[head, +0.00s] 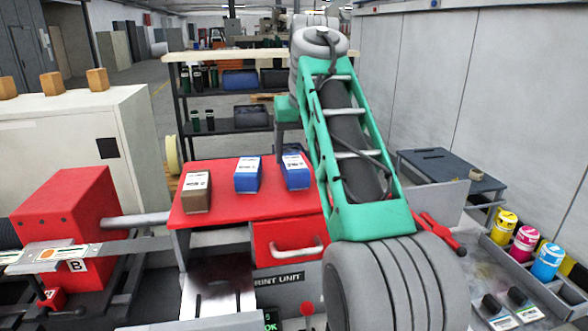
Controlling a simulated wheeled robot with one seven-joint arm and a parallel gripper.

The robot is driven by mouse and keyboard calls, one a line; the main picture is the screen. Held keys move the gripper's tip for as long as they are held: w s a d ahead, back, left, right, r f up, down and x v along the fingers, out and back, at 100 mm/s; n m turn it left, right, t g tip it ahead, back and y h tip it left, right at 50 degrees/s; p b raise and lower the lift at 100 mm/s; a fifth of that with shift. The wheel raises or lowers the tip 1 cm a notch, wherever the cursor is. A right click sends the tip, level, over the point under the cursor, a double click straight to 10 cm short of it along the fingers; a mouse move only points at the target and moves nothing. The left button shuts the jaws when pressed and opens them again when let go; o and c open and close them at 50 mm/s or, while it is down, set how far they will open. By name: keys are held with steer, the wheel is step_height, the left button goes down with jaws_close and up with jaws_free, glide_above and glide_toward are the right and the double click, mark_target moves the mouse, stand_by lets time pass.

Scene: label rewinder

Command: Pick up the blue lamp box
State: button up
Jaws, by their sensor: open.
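Two blue boxes with white printed labels stand on a red table top. The left blue box (246,181) stands clear, in the middle of the row. The right blue box (297,182) is close beside my green arm link, near the right side of the red top. The labels are too small to read, so I cannot tell which one is the lamp box. A brown box (198,200) with a white label stands to their left.
The red top (225,208) has bare room in front of the boxes. A red drawer (285,240) with a pale handle is below it. A red block (68,205) and metal roller are left. A dark shelf (225,98) stands behind. Coloured bottles (525,242) stand right.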

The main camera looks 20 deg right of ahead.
mark_target(294, 162)
steer(key=f, duration=0.1)
steer(key=w+f+b, duration=0.1)
steer(key=f, duration=0.1)
steer(key=shift+w+a+f, duration=0.35)
steer(key=shift+w+a, duration=0.05)
steer(key=shift+w+d+f+b, duration=0.1)
steer(key=shift+w+f+b, duration=0.1)
steer(key=shift+f+b, duration=0.15)
steer(key=shift+d+r, duration=0.1)
steer(key=shift+f, duration=0.25)
steer(key=shift+c, duration=0.3)
jaws_close()
